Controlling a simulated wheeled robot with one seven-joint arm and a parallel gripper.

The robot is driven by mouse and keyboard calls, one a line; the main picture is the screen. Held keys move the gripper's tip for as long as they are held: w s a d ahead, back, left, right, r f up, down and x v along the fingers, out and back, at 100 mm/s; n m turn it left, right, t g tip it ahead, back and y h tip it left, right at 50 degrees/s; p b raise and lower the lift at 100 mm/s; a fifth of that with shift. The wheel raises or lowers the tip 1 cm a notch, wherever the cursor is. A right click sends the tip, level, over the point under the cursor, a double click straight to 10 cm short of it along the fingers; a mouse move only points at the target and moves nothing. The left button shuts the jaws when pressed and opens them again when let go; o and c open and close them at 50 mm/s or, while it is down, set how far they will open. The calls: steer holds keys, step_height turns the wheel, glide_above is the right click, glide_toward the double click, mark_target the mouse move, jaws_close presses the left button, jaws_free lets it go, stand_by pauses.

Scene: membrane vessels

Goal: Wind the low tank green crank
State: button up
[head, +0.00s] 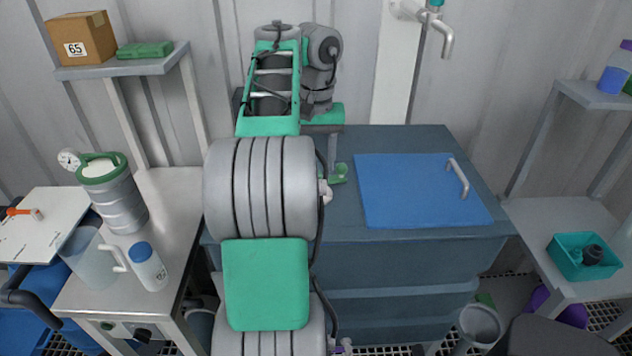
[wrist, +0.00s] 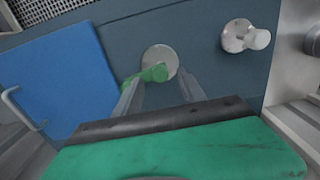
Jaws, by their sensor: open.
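The green crank (wrist: 156,73) sits on a round grey disc (wrist: 160,56) on the dark blue-grey tank top in the wrist view. Its arm points left. It also shows small in the head view (head: 340,173), just right of my arm and left of the blue lid. My gripper (wrist: 160,79) is open, its two grey fingers reaching toward the crank. The left fingertip overlaps the end of the crank's arm in the picture; I cannot tell whether they touch. In the head view my arm hides the gripper.
A second crank with a pale knob (wrist: 257,39) stands up and right of the green one. The blue lid (head: 415,190) with a handle lies right of the green crank. A tap (head: 446,40) hangs behind the tank (head: 400,140). A side table (head: 170,190) stands left.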

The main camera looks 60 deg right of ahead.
step_height(320, 180, down, 3)
steer(key=shift+r+b, duration=0.2)
steer(key=shift+b, duration=0.4)
steer(key=shift+r, duration=0.1)
steer(key=shift+c, duration=0.5)
jaws_close()
stand_by(0.3)
